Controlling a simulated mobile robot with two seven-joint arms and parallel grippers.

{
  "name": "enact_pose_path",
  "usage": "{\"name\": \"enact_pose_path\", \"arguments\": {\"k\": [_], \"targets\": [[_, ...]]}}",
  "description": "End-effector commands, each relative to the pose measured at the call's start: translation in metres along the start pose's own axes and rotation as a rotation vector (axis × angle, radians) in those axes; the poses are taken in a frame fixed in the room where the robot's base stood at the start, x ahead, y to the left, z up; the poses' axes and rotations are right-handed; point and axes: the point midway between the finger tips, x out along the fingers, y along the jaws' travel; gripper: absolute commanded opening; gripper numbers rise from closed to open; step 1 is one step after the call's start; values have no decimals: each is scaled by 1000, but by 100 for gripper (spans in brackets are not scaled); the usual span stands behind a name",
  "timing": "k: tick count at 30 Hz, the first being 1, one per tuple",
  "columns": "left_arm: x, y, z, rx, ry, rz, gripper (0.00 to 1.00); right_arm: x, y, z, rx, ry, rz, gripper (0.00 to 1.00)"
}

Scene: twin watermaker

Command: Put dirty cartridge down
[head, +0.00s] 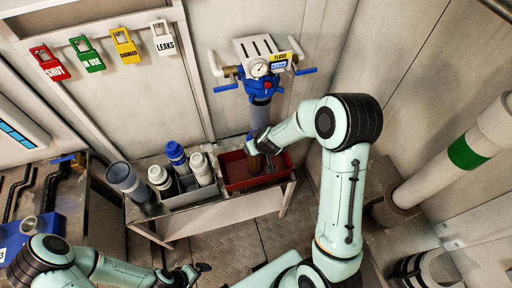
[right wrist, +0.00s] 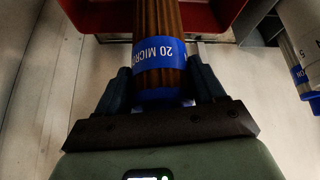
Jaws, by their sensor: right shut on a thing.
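The dirty cartridge (right wrist: 160,30) is brown and pleated, with a blue "20 MICRON" band. In the head view my right gripper (head: 262,147) is over the red tray (head: 235,183), and the brown cartridge (head: 256,163) points down into the tray area. I cannot tell whether its lower end touches the tray floor. In the right wrist view the red tray (right wrist: 215,14) lies beyond the cartridge. My left gripper (head: 200,269) is low in the head view, away from the bench; its jaw opening is unclear.
Left of the tray, a grey bin (head: 192,197) holds white and blue-capped cartridges (head: 201,168). A grey cup-like housing (head: 125,180) stands at the bench's left end.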

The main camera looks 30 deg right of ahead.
Motion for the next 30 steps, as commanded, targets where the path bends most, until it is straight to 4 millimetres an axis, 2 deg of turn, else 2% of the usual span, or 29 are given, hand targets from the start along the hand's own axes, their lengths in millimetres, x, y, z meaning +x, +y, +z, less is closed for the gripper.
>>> {"name": "enact_pose_path", "arguments": {"k": [1,13,14,15,16,25,30], "targets": [[9,-5,6,-3,-8,-3,94,9,0,9,0,-5,0,7],[10,-6,7,-3,-9,-3,94,12,-1,8,-1,0,1,7],[9,-5,6,-3,-8,-3,94,11,-1,7,0,-1,0,79],[9,-5,6,-3,-8,-3,94,11,-1,7,0,-1,0,92],[9,-5,6,-3,-8,-3,94,11,0,7,0,-1,0,94],[8,-4,5,-2,-7,-2,94,9,0,6,0,0,1,94],[-1,0,0,0,0,0,94,-9,0,2,-1,3,1,94]]}}
